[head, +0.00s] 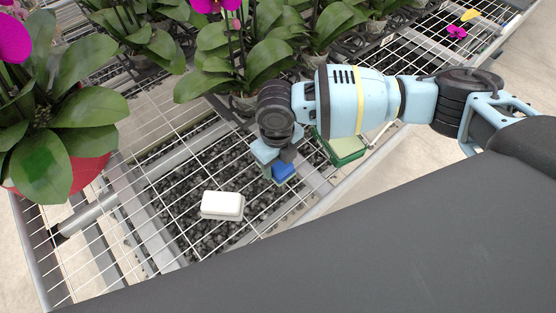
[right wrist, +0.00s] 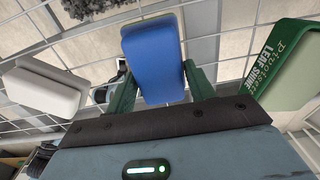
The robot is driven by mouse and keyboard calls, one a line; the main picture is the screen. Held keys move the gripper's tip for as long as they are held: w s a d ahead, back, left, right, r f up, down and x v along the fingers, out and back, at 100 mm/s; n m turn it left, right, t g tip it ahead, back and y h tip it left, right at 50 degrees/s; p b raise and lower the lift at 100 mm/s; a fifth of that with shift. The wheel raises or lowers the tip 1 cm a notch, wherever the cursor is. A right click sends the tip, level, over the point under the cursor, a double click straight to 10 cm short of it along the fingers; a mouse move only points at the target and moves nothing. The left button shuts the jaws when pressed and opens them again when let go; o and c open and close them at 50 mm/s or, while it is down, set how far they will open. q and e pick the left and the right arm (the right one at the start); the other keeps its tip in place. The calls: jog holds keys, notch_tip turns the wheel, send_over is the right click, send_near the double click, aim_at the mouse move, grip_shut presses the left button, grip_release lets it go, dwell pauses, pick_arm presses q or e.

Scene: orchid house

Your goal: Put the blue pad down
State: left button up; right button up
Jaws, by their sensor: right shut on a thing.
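The blue pad (right wrist: 153,58) is between the two green fingers of my right gripper (right wrist: 158,88) in the right wrist view. My right gripper (head: 279,166) is shut on it. In the head view the blue pad (head: 285,172) shows below the gripper, over the white wire bench (head: 202,246). I cannot tell whether the pad touches the wires. My left gripper is not in either view.
A white block (head: 222,205) lies on the bench left of the gripper; it also shows in the right wrist view (right wrist: 42,88). A green box (head: 341,147) lettered "Leaf Shine" lies on the right. Potted orchids (head: 240,60) stand behind, and a red pot (head: 88,177) at left. Bare wire lies around the white block.

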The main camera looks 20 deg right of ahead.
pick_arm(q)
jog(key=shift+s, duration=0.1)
pick_arm(e)
jog(key=shift+f, duration=0.1)
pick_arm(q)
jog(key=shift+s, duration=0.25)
pick_arm(e)
jog(key=o, duration=0.9)
jog(key=shift+o, duration=0.2)
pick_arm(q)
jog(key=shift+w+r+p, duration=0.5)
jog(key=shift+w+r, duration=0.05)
pick_arm(e)
notch_tip(320, 180, up, 12)
jog(key=shift+w, duration=0.15)
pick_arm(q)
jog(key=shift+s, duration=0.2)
pick_arm(e)
jog(key=shift+a, duration=0.1)
